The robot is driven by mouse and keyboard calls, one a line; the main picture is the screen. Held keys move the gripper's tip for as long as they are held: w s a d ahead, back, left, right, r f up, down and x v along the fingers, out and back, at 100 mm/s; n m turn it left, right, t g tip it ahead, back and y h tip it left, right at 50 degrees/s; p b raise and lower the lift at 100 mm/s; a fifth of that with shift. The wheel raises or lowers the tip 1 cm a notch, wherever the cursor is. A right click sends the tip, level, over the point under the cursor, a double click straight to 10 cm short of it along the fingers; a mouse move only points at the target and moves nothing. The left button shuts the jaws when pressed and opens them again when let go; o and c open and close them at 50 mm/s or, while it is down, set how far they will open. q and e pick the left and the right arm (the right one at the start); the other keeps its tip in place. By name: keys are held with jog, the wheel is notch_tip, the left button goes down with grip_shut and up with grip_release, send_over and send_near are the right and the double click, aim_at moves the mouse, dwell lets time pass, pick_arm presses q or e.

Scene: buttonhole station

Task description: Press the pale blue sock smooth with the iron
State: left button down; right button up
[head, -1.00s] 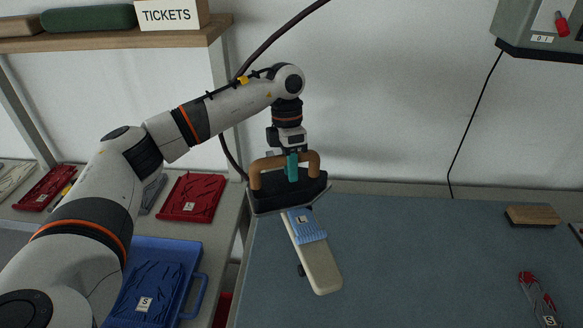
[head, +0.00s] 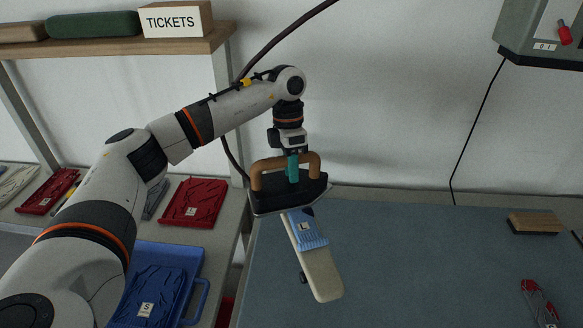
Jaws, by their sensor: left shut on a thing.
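My left gripper (head: 291,170) is shut on the brown handle of the iron (head: 290,194), which has a dark body. The iron is over the far end of a narrow cream board (head: 321,274) on the blue-grey table. The pale blue sock (head: 310,237) lies on the board, with a white label marked L. The iron hides the sock's far part. I cannot tell whether the iron's sole touches the sock. My right gripper is not in view.
A blue tray (head: 190,257) and a red tray (head: 194,203) stand on the left bench. A wooden-backed brush (head: 535,222) and a red-and-grey item (head: 540,303) lie at the table's right. The table (head: 430,260) is clear between.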

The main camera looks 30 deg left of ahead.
pick_arm(q)
jog(key=shift+d+r+p, duration=0.1)
jog(key=shift+r+p, duration=1.55)
jog(key=shift+r, duration=1.25)
jog(key=shift+f, duration=0.1)
